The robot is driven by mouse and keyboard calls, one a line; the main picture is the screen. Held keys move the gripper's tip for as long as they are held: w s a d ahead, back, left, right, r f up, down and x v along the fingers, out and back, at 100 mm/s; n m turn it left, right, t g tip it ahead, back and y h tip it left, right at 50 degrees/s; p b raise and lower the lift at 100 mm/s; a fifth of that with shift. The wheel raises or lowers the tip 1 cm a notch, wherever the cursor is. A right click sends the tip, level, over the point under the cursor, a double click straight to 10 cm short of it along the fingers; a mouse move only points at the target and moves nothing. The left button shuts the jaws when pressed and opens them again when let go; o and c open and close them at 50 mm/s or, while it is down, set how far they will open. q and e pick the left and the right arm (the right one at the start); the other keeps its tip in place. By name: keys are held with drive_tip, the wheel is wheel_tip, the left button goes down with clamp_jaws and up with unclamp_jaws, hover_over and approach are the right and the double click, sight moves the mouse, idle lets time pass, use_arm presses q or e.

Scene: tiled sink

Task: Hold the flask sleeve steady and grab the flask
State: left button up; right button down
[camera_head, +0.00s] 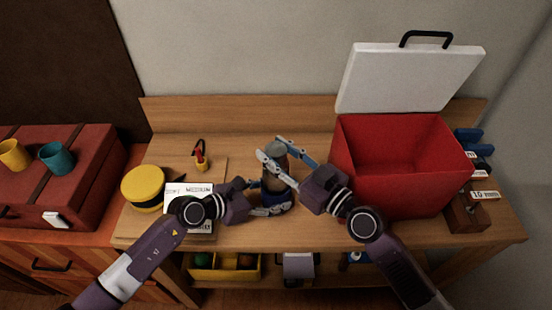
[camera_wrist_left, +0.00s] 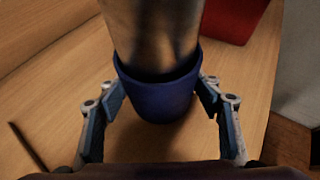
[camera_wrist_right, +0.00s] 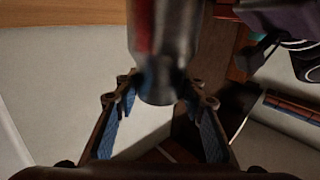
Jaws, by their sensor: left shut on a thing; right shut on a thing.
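The flask (camera_head: 275,180) is a grey metallic cylinder standing on the wooden bench, with its lower part inside the dark blue sleeve (camera_head: 274,202). My left gripper (camera_head: 272,208) is shut on the sleeve low down, one finger on each side; in the left wrist view the sleeve (camera_wrist_left: 160,100) surrounds the flask (camera_wrist_left: 152,40). My right gripper (camera_head: 272,149) is shut on the upper part of the flask, its fingers on either side. In the right wrist view the flask's dark end (camera_wrist_right: 160,85) lies between the fingertips. The flask's underside is hidden.
A red box (camera_head: 392,175) with an open white lid (camera_head: 410,78) stands close right of my right gripper. A yellow round container (camera_head: 143,187) and white labelled cards (camera_head: 190,190) lie left. A red chest (camera_head: 60,170) is far left.

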wheel_tip(320, 180, up, 9)
idle(0.3)
use_arm(q)
drive_tip(key=o, duration=0.9)
drive_tip(key=shift+o, duration=0.2)
drive_tip(key=v, duration=1.2)
drive_tip(key=shift+s, duration=0.1)
drive_tip(key=shift+s+d+f, duration=0.1)
drive_tip(key=shift+d, duration=0.05)
use_arm(e)
drive_tip(key=shift+f, duration=0.1)
